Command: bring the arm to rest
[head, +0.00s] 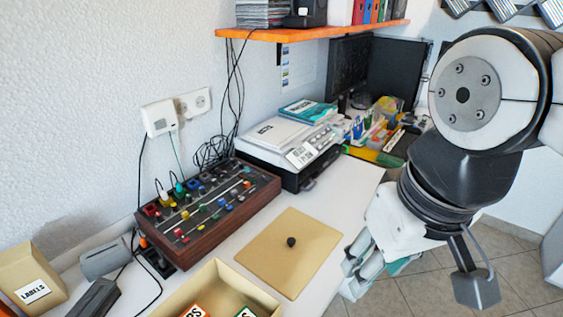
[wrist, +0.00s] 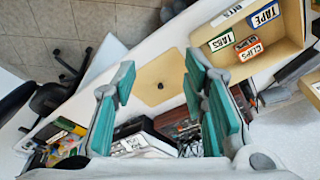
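My gripper (head: 362,268) hangs at the right of the head view, beside the front edge of the white desk (head: 352,190). In the wrist view my gripper (wrist: 158,82) shows two teal-padded fingers spread wide apart, with nothing between the pads. It is open and empty. My arm comes down from the upper right of the head view, bent at a large round joint. A tan board (head: 282,262) with a small black knob (head: 291,242) lies on the desk, left of the gripper. The board (wrist: 160,88) also shows between the fingers in the wrist view.
A tan box (head: 190,303) holds labelled blocks; the wrist view shows TABS, TAPE and CLIPS. A mixer (head: 205,212), a printer (head: 288,150) and desk supplies stand along the wall. An orange shelf (head: 320,32) hangs above. Floor (head: 425,290) is open beside the desk.

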